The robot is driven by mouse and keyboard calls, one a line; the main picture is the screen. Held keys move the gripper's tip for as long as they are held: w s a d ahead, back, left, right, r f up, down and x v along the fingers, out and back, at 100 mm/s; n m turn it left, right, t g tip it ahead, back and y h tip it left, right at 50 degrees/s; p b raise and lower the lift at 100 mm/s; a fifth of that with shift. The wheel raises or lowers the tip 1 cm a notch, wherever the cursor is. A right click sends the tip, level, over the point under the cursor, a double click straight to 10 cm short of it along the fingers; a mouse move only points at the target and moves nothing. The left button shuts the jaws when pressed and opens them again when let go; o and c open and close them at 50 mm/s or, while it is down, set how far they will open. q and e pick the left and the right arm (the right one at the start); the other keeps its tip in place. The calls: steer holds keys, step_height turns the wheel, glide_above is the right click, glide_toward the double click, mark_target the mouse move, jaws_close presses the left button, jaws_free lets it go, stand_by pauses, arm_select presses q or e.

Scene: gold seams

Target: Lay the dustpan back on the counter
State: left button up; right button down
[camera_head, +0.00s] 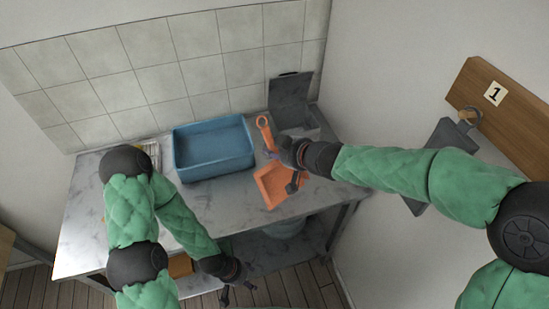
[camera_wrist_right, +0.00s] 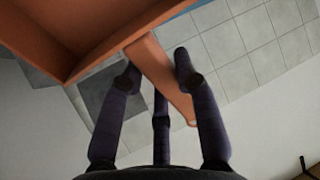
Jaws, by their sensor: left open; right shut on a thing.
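The orange dustpan (camera_head: 279,186) is at the right end of the grey marble counter (camera_head: 222,208). My right gripper (camera_head: 277,152) is shut on its handle, which points toward the back wall. In the right wrist view the handle (camera_wrist_right: 150,65) runs between my fingers, and the pan (camera_wrist_right: 75,28) fills the upper left. The pan overlaps the counter's front part in the head view; its height above the counter is hard to tell. My left gripper (camera_head: 238,288) is open and empty, low in front of the counter.
A blue tub (camera_head: 213,148) stands at the counter's back middle. A dark grey box with a raised lid (camera_head: 291,98) is in the back right corner. A grey board (camera_head: 440,145) hangs on the right wall. A pale bucket (camera_head: 285,228) is underneath. Counter in front of the tub is clear.

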mark_target(272, 180)
steer(key=shift+w+a+f+b, duration=0.1)
steer(key=shift+w+f+b, duration=0.1)
steer(key=shift+f+b, duration=0.7)
steer(key=shift+w+f+b, duration=0.15)
steer(key=shift+f+b, duration=0.6)
steer(key=shift+f, duration=0.25)
